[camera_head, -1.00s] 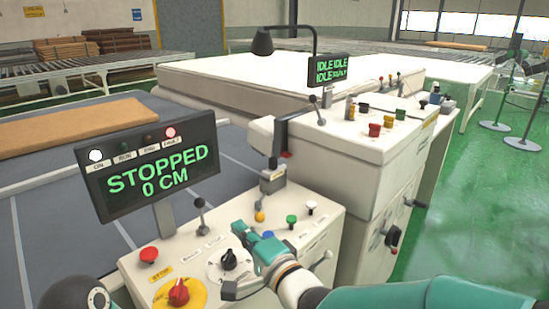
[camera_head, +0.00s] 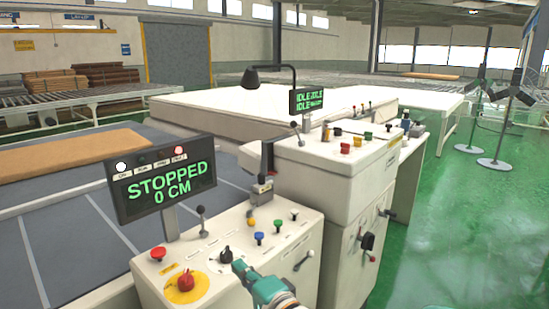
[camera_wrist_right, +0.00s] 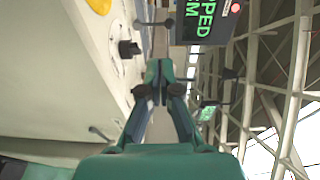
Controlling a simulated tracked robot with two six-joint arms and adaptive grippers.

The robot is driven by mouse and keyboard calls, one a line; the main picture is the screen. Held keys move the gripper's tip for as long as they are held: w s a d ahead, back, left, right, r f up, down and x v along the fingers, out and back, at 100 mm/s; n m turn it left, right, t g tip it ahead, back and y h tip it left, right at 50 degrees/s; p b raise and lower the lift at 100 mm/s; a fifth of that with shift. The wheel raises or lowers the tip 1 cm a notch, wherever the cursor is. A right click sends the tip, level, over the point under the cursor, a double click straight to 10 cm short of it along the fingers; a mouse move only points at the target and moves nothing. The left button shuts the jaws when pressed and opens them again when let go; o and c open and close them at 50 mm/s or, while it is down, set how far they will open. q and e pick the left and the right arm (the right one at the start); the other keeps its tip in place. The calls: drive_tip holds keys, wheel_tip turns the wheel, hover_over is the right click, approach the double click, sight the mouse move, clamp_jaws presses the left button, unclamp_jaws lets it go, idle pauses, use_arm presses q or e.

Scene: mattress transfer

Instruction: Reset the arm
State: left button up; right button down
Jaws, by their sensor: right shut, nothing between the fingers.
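My right gripper (camera_head: 238,266) is teal and shows at the bottom of the head view, beside the front edge of the low control panel (camera_head: 205,240). In the right wrist view its fingers (camera_wrist_right: 160,70) are together and hold nothing. The panel's black knob (camera_head: 226,256) is just left of the fingertips in the head view; I cannot tell whether they touch. The knob also shows in the wrist view (camera_wrist_right: 128,48). My left gripper is out of view.
The panel carries a red knob on a yellow disc (camera_head: 186,283), a red button (camera_head: 158,254) and a screen (camera_head: 165,185) reading STOPPED 0 CM. A taller white cabinet (camera_head: 345,215) stands to its right. Green floor (camera_head: 450,240) at the right is open.

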drive_tip(key=w+d+f+m+g+h+p, duration=0.1)
drive_tip(key=w+d+f+m+h+p, duration=0.2)
drive_tip(key=d+f, duration=0.7)
drive_tip(key=s+d+f+g+h+p, duration=0.1)
drive_tip(key=s+d+f+g+h, duration=0.2)
drive_tip(key=f, duration=0.4)
drive_tip(key=s+d+f+g+p, duration=0.1)
drive_tip(key=s+d+f, duration=0.35)
drive_tip(key=f, duration=0.35)
drive_tip(key=s+f+n+g, duration=0.4)
drive_tip(key=s+f+n, duration=0.1)
drive_tip(key=s, duration=0.6)
drive_tip(key=s+d+f+n+g+p, duration=0.1)
drive_tip(key=s+f+n+g, duration=0.3)
drive_tip(key=s, duration=0.8)
drive_tip(key=shift+d+f+n+h, duration=0.25)
drive_tip(key=shift+f+n+h, duration=0.25)
drive_tip(key=shift+n, duration=0.7)
drive_tip(key=shift+w+f, duration=0.1)
